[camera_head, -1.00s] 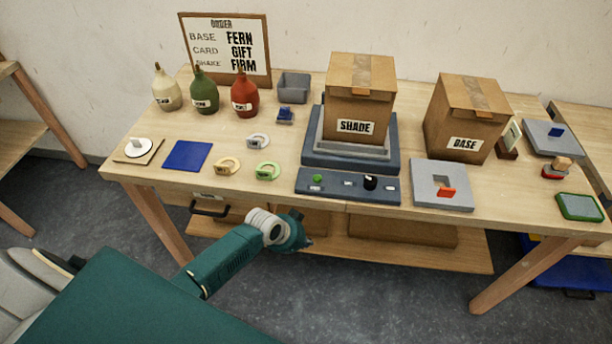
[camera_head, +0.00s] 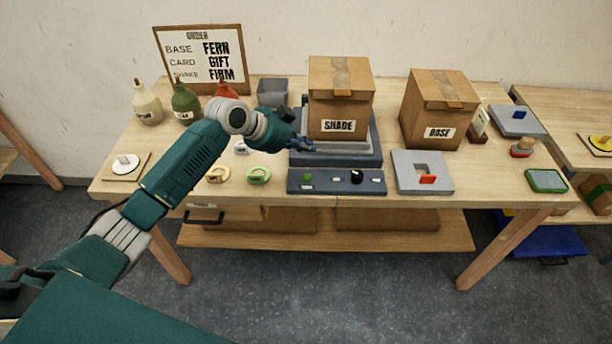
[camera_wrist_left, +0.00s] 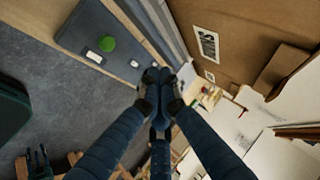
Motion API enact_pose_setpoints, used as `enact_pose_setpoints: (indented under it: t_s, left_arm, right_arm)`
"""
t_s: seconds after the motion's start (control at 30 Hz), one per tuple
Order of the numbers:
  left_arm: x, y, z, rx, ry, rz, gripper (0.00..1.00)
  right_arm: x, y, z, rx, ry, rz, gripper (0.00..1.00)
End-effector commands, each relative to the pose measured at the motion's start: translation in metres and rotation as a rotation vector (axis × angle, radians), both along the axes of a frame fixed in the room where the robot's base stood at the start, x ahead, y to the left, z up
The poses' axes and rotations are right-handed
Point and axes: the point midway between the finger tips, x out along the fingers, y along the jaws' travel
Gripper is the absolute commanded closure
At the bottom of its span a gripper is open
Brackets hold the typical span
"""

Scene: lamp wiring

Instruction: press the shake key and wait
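The dark blue control panel (camera_head: 330,187) lies at the table's front edge. It carries a round green key (camera_head: 308,177), a black knob (camera_head: 357,175) and small white labels too small to read. The green key also shows at upper left in the left wrist view (camera_wrist_left: 107,44). Behind the panel, the SHADE box (camera_head: 340,95) stands on a stepped grey and blue platform (camera_head: 368,158). My left gripper (camera_head: 304,144) hangs near the platform's left front, above and behind the green key, apart from it. In the wrist view its fingertips (camera_wrist_left: 158,76) meet with nothing visible between them. My right gripper is out of view.
The BASE box (camera_head: 438,105) and a grey plate with a red piece (camera_head: 427,180) are to the right. An order board (camera_head: 200,57) stands behind several bottles at left. Two rings, one green (camera_head: 258,175), lie left of the panel. The space above the panel is clear.

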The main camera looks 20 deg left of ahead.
Motion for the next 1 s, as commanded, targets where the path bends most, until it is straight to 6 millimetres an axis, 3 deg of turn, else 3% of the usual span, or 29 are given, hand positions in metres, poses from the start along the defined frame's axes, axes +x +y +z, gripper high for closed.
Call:
enact_pose_setpoints:
  t_s: [0.53, 1.0]
  left_arm:
    - [0.000, 0.000, -0.009, 0.000, 0.000, 0.000, 1.00]
    - [0.000, 0.001, -0.072, 0.000, 0.002, 0.001, 1.00]
  right_arm:
    - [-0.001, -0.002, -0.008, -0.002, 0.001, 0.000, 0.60]
    - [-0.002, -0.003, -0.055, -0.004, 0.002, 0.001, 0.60]
